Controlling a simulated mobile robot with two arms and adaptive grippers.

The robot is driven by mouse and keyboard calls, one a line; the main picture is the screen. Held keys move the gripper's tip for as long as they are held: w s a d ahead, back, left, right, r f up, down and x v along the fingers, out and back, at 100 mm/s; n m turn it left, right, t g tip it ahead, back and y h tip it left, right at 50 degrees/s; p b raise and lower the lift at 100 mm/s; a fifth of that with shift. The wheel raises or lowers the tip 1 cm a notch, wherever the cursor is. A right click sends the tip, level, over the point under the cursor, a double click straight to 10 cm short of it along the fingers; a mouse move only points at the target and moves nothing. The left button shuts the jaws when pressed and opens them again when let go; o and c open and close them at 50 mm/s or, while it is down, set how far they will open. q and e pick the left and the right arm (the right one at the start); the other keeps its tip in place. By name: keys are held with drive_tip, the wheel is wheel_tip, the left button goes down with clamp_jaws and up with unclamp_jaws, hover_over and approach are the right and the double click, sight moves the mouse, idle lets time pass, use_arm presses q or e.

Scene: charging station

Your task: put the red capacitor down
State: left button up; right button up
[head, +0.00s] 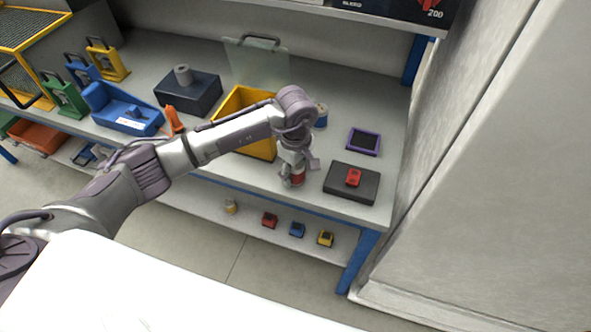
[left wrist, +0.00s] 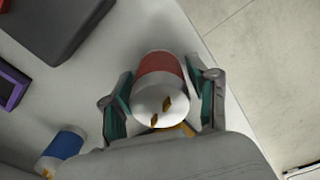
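The red capacitor (head: 297,179), a white can with a red band, is at the front of the workbench top (head: 240,172). In the left wrist view the capacitor (left wrist: 160,88) shows its white end with two gold terminals facing the camera. My left gripper (head: 293,174) points down over it. In the left wrist view its fingers (left wrist: 163,103) stand on either side of the can, and the pads appear to press on it. The capacitor's far end is hidden, so I cannot tell whether it touches the bench. My right gripper is not in view.
A purple-framed tray (head: 363,141) and a blue-banded capacitor (head: 320,116) are behind. A yellow bin (head: 232,103) stands left behind my arm. The lower shelf holds several small items.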

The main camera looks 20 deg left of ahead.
use_arm(q)
drive_tip(key=shift+o, duration=0.4)
drive_tip(key=shift+r, duration=0.25)
wheel_tip(320, 180, up, 10)
drive_tip(key=shift+w+r+b, duration=0.1)
drive_tip(key=shift+r+b, duration=0.15)
drive_tip(key=shift+b, duration=0.8)
drive_tip(key=shift+r, duration=0.65)
